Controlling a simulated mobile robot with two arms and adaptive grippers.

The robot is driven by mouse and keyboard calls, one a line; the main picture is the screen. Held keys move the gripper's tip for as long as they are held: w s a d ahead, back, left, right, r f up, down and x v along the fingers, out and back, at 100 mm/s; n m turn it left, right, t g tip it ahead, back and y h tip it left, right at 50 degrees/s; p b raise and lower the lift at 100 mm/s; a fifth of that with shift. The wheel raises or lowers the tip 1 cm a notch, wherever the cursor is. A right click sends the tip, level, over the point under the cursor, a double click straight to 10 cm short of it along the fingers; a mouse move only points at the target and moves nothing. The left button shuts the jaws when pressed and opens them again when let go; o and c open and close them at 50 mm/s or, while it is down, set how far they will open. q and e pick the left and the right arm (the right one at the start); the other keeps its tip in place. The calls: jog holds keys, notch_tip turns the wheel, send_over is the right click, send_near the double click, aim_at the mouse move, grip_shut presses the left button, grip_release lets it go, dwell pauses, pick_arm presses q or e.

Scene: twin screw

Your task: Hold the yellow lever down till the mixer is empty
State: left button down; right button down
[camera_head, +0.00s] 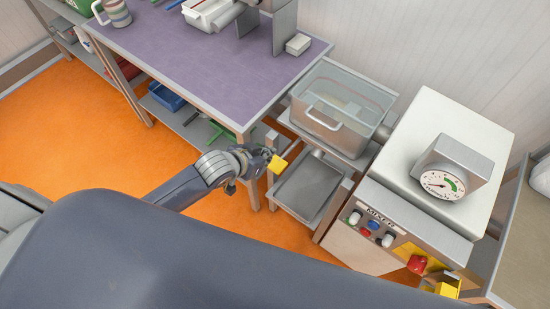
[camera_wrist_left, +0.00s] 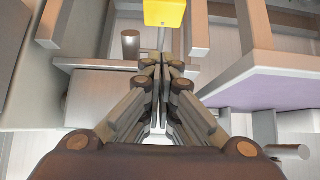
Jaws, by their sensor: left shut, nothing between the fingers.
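The yellow lever (camera_head: 279,165) juts out at the left side of the mixer frame, on a thin metal rod. In the left wrist view its yellow block (camera_wrist_left: 165,12) is at the top edge, just beyond my fingertips. My left gripper (camera_head: 267,154) is shut and empty, right beside the lever; I cannot tell whether they touch. It also shows shut in the left wrist view (camera_wrist_left: 161,62). The clear mixer tank (camera_head: 369,94) has something pale in it; how much is unclear. A grey metal tray (camera_head: 292,196) is below the tank. My right gripper is not in view.
A white control cabinet (camera_head: 424,117) labelled MIXER stands right of the tank, with a dial gauge (camera_head: 442,184), several buttons and a red knob (camera_head: 417,264). A purple-topped table (camera_head: 205,65) stands behind my left arm. Orange floor (camera_head: 70,125) is open at the left.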

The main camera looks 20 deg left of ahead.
aim_at(282, 158)
pick_arm(q)
jog(key=x, duration=0.5)
jog(key=shift+w+d, duration=0.1)
jog(key=shift+w, duration=0.05)
notch_tip(282, 158, down, 2)
jog(key=shift+w+f+p, duration=0.1)
jog(key=shift+f+p, duration=0.05)
jog(key=shift+p, duration=0.2)
jog(key=shift+f, duration=1.05)
